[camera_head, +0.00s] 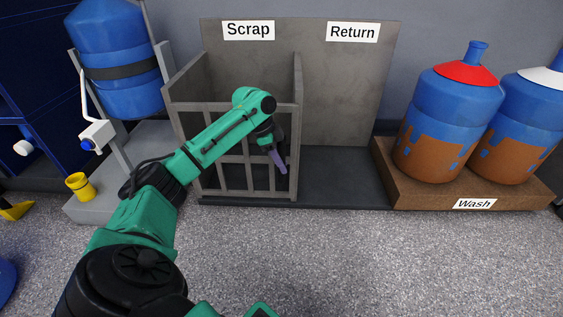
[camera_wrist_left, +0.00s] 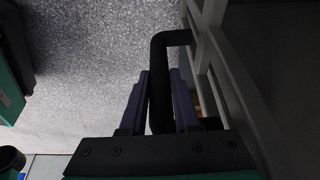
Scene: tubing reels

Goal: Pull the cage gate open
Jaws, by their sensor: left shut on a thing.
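The cage gate (camera_head: 240,194) is a grey barred panel across the front of the bay marked Scrap. It looks shut, in line with the cage front. My left gripper (camera_head: 275,158) reaches the gate's right part from the front. In the left wrist view, its purple fingers (camera_wrist_left: 160,90) are shut on a black U-shaped handle (camera_wrist_left: 172,37), one finger on each side of the bar. The handle joins the grey gate bars (camera_wrist_left: 225,70) at the right. In the head view the handle is mostly hidden behind my gripper. My right gripper is not in view.
The Return bay (camera_head: 345,165) to the right is empty. Blue and brown bottles (camera_head: 438,125) stand on a brown Wash platform (camera_head: 420,190). A blue tank (camera_head: 115,50) on a stand and a yellow cup (camera_head: 80,186) are at the left. The speckled floor (camera_head: 350,260) before the gate is clear.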

